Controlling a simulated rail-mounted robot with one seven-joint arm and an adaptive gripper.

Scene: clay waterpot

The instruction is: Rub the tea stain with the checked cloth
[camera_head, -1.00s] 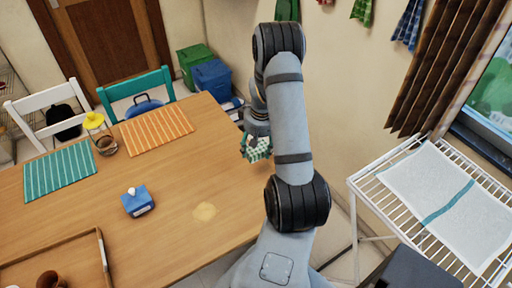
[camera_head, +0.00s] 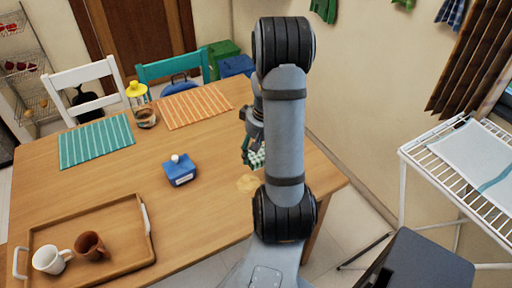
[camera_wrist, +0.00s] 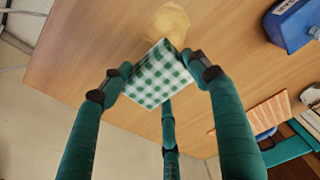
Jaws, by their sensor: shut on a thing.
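The tea stain (camera_head: 247,184) is a pale tan patch on the wooden table, near its right edge in the head view, partly behind my arm. It also shows at the top of the wrist view (camera_wrist: 171,20). The green and white checked cloth (camera_wrist: 157,74) is held between the fingers of my gripper (camera_wrist: 150,80), which is shut on it. In the wrist view the cloth overlaps the stain's lower edge; I cannot tell whether it touches the table. In the head view the cloth (camera_head: 252,155) shows just beyond the stain, mostly hidden by my arm.
A blue box with a white knob (camera_head: 179,170) stands left of the stain. A wooden tray (camera_head: 128,262) holds a white mug (camera_head: 51,260) and a brown cup (camera_head: 91,246). A yellow-topped glass jar (camera_head: 144,112) and striped mats lie farther back. A drying rack (camera_head: 425,155) stands right.

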